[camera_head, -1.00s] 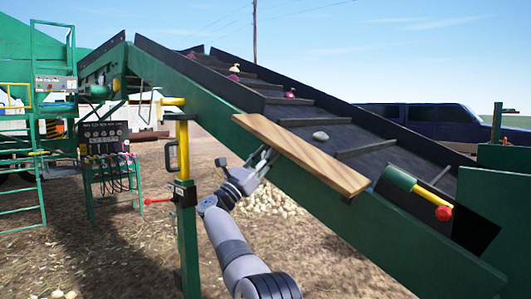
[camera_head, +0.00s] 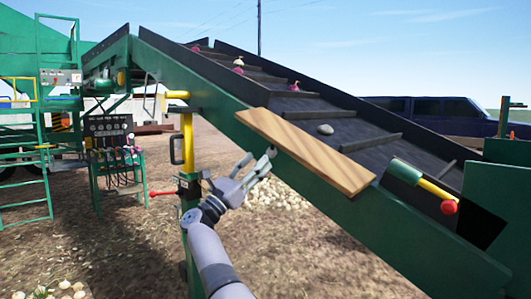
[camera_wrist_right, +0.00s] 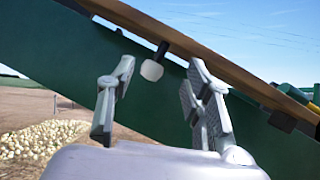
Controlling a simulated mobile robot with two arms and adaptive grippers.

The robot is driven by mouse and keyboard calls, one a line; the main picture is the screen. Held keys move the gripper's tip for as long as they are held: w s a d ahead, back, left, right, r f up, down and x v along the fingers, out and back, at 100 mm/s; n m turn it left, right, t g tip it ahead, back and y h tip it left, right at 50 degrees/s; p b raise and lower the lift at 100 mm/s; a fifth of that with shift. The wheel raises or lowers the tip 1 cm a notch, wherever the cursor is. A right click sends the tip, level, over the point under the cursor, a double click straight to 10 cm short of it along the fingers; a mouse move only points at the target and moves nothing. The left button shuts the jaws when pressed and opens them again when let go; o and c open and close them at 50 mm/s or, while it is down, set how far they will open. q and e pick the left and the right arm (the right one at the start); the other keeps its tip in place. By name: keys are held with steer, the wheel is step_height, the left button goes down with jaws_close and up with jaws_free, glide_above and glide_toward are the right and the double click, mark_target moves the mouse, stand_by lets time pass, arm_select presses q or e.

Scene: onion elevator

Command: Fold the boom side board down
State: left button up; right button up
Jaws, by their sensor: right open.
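The boom side board (camera_head: 305,150) is a long wooden plank along the near side of the green sloping boom (camera_head: 390,225). It is also at the top of the right wrist view (camera_wrist_right: 215,60). My right gripper (camera_head: 262,163) is open, just below the board's lower edge in the head view. In the right wrist view the gripper (camera_wrist_right: 160,98) has its fingers spread, with nothing held. A short dark peg with a pale knob (camera_wrist_right: 152,69) shows below the board, between and beyond the fingers. I cannot tell if the fingers touch anything. My left gripper is not in view.
A green and yellow post with a red-knobbed lever (camera_head: 187,160) stands left of my right arm. A green roller with a yellow shaft and red knob (camera_head: 425,185) is right of the board. Onions lie on the belt (camera_head: 340,110) and in a pile (camera_head: 275,195) below.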

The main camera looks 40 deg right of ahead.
steer(key=shift+v, duration=2.1)
steer(key=shift+f, duration=0.1)
steer(key=shift+c, duration=0.5)
